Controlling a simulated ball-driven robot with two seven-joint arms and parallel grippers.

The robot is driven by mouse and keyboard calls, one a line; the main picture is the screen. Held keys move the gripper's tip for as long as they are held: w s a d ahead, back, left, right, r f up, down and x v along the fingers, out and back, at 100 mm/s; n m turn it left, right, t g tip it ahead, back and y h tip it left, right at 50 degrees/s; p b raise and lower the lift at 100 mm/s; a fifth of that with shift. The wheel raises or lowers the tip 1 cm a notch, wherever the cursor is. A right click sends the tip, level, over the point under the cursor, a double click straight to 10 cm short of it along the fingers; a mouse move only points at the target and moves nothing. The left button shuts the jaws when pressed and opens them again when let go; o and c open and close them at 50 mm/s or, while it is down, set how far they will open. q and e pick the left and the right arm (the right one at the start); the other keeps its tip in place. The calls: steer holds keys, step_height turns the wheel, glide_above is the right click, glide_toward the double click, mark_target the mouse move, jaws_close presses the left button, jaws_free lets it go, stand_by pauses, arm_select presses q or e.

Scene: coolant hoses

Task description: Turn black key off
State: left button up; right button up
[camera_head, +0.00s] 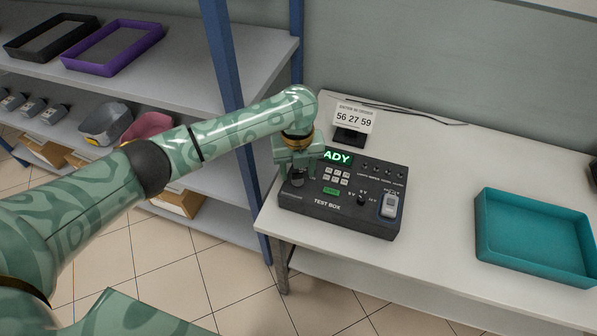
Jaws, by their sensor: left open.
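The black test box (340,215) sits on the white table, with a lit green display ending in "ADY", white keypad buttons, a green button and a small selector knob (362,200). My left gripper (297,172) points down over the box's left end and is open. A dark round part, probably the black key (298,180), shows right below the fingers. The gripper partly hides it, so I cannot tell its turn angle or whether the fingers touch it. My right gripper is not in view.
A grey-white device (390,206) sits in the box's right side. A number sign (353,120) stands behind the box. A teal tray (484,240) is at the right. A blue shelf post (227,60) stands close by my left arm. Table between box and tray is clear.

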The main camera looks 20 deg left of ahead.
arm_select(q)
steer(key=shift+f, duration=0.15)
steer(key=c, duration=1)
steer(key=shift+r+n+p, duration=0.25)
steer(key=shift+n+p, duration=0.15)
steer(key=shift+p, duration=0.35)
steer(key=n+p, duration=0.5)
steer(key=p, duration=0.2)
steer(key=shift+n, duration=0.3)
steer(key=n+p, duration=0.1)
steer(key=n, duration=0.1)
steer(key=shift+f+n+p, duration=0.1)
steer(key=shift+n+p, duration=0.2)
steer(key=shift+p, duration=0.1)
steer(key=shift+f+n+p, duration=0.15)
steer(key=shift+n+p, duration=0.5)
steer(key=shift+n, duration=0.75)
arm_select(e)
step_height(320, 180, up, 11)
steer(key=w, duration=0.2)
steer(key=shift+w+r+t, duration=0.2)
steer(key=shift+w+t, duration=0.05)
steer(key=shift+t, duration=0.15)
